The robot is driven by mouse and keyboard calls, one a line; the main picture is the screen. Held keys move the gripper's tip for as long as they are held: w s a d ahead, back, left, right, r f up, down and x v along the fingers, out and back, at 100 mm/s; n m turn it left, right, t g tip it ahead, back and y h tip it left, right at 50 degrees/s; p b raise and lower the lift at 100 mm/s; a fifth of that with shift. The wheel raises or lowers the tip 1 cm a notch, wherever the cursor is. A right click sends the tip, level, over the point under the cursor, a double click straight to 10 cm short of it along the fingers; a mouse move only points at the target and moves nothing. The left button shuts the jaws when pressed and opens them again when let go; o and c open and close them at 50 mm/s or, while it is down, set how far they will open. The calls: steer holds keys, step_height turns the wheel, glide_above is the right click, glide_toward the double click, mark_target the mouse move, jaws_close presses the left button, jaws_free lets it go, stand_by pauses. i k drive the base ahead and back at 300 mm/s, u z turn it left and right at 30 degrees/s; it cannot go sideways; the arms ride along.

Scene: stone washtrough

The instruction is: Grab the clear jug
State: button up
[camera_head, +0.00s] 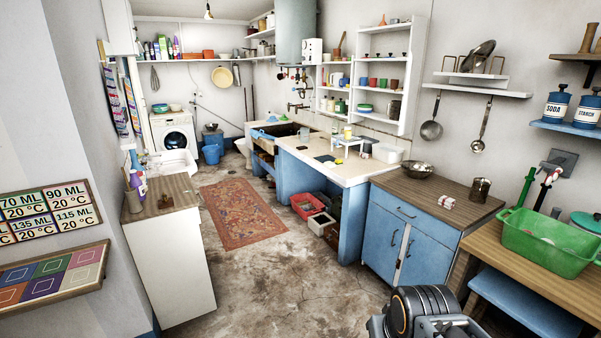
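A small jug-like vessel (480,189) stands upright on the wooden top of the blue cabinet at the right, near its back edge by the wall. It looks dark and partly see-through, but it is too small to tell whether it is clear glass or metal. Part of my arm shows at the bottom edge, right of centre, well in front of the cabinet. My gripper's fingers are not in view.
The blue cabinet (396,238) also bears a metal bowl (417,169) and a small red-and-white packet (447,202). A green basin (549,240) stands right of it on a wooden table. A ladle (481,130) hangs above. The stone floor (280,285) is open left of the cabinet.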

mark_target(304, 133)
steer(key=u, duration=0.05)
steer(key=i, duration=2.55)
steer(key=u, duration=0.4)
steer(key=i, duration=2.4)
steer(key=u, duration=0.4)
steer(key=i, duration=1.55)
steer(key=u, duration=0.15)
